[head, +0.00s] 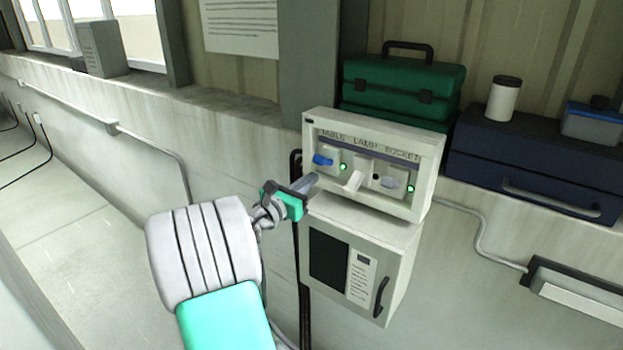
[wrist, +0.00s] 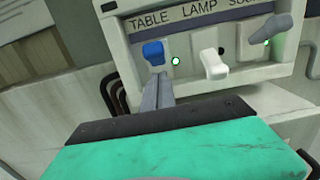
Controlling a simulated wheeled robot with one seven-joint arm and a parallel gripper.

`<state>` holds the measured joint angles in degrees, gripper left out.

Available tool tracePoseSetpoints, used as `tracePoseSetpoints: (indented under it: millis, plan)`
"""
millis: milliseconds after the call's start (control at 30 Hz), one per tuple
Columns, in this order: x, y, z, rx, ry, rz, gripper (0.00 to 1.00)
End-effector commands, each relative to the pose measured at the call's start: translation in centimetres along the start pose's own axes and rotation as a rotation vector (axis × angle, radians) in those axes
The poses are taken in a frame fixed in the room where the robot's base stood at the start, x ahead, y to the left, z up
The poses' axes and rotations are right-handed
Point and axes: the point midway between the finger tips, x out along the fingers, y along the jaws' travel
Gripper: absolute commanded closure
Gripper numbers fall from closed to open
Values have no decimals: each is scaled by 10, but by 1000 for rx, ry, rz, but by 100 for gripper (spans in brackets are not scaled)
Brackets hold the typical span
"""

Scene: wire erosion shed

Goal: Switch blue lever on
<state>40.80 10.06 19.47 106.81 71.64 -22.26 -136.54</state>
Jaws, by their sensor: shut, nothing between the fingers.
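The blue lever (head: 322,160) is the leftmost of three on a white switch panel (head: 437,160), under the word TABLE. In the wrist view the blue lever (wrist: 153,52) stands upward, and a green lamp (wrist: 176,61) beside it is lit. My gripper (head: 313,180) is shut and empty, with its tips just below the blue lever. The fingers also show in the wrist view (wrist: 159,84). I cannot tell whether they touch the lever or its mount.
A white lever (head: 354,181) points down and outward, its lamp dark. A grey lever (head: 390,183) at right has a lit green lamp. A white cabinet (head: 398,248) hangs below. A green toolbox (head: 400,90) and dark blue case (head: 540,160) stand on the ledge.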

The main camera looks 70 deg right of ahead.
Motion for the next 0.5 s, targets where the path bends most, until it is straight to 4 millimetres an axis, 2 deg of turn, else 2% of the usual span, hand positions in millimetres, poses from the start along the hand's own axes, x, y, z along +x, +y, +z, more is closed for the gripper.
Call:
tracePoseSetpoints:
  millis: [33,167,300,500]
  plan:
    - [-5,0,16,0,0,2,100]
    - [-21,-2,36,2,-1,1,100]
    - [-38,-5,54,3,0,-5,100]
    - [-49,-8,70,-1,1,-10,100]
